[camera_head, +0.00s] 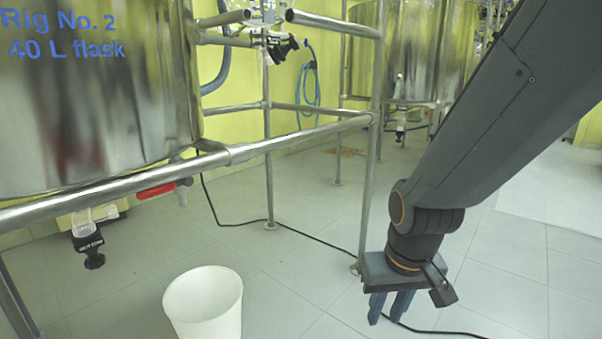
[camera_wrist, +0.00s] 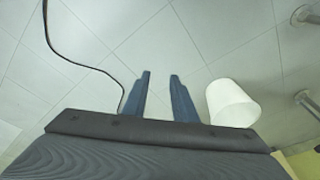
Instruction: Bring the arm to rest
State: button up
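My gripper (camera_head: 390,307) hangs at the end of my arm, pointing down over the tiled floor, to the right of the white bucket. In the wrist view my gripper (camera_wrist: 160,78) shows its two blue fingers apart with only floor between them. It holds nothing. The arm comes down from the upper right in the head view.
A white bucket (camera_head: 204,303) stands on the floor; it also shows in the wrist view (camera_wrist: 232,104). A steel-tube frame (camera_head: 290,140) carries a shiny vessel (camera_head: 90,110) marked "Rig No. 2 40 L flask". A red-handled valve (camera_head: 158,189) and a black cable (camera_head: 310,238) are near.

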jog(key=s+a+r+n+g+y+p, duration=0.1)
jog(key=s+a+r+n, duration=0.2)
jog(key=s+a+r, duration=0.35)
jog(key=s+a+r+n+g+p, duration=0.1)
jog(key=s+a+r+n, duration=0.2)
jog(key=s+a, duration=0.65)
jog(key=d+r+m+p, duration=0.2)
jog(key=d+r+p, duration=0.4)
jog(key=r+p, duration=0.3)
jog(key=d+r+m+h+p, duration=0.1)
jog(key=d+r+p, duration=0.6)
jog(key=p, duration=0.9)
jog(key=d+r+m+p, duration=0.4)
jog(key=d+r+p, duration=0.2)
jog(key=r+p, duration=0.6)
jog(key=shift+w+d, duration=0.2)
jog(key=shift+d, duration=0.1)
